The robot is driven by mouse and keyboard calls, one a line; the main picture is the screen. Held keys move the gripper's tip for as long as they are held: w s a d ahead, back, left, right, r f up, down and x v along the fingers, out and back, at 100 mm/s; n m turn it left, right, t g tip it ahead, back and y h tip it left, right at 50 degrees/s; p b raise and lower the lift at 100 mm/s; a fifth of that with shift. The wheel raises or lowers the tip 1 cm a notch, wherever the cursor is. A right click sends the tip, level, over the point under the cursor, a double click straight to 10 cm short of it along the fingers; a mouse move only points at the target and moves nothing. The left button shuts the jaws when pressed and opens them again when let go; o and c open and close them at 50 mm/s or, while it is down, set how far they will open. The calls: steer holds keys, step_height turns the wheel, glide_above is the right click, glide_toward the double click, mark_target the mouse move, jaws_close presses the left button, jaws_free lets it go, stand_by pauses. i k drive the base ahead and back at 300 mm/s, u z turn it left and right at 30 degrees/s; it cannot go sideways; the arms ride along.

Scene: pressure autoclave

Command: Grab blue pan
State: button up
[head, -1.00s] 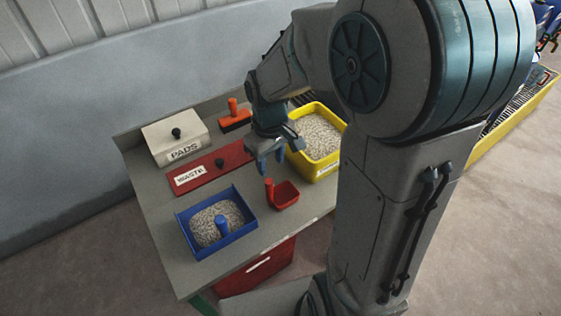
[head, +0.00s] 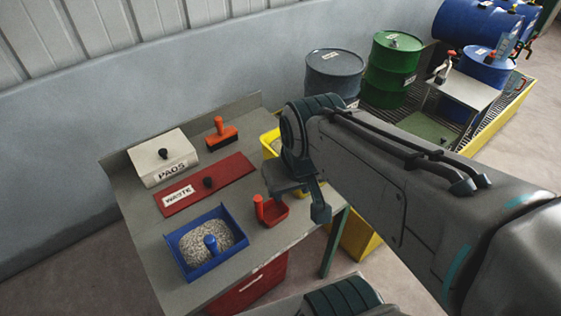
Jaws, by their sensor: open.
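The blue pan (head: 187,251) sits on the near part of the grey bench in the head view. It is a shallow open tray holding pale granules, with a blue upright handle (head: 211,244) standing in it. My gripper (head: 303,200) is open and empty, near the bench's right edge, right of and farther back than the blue pan and apart from it. Part of the gripper is hidden by my own arm.
A yellow bin (head: 268,137) is partly hidden. Drums (head: 390,78) stand beyond.

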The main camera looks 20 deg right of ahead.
mark_target(199, 247)
steer(key=z, duration=1.35)
steer(key=k, duration=1)
steer(key=u, duration=1.4)
steer(key=i, duration=0.5)
steer(key=z, duration=0.05)
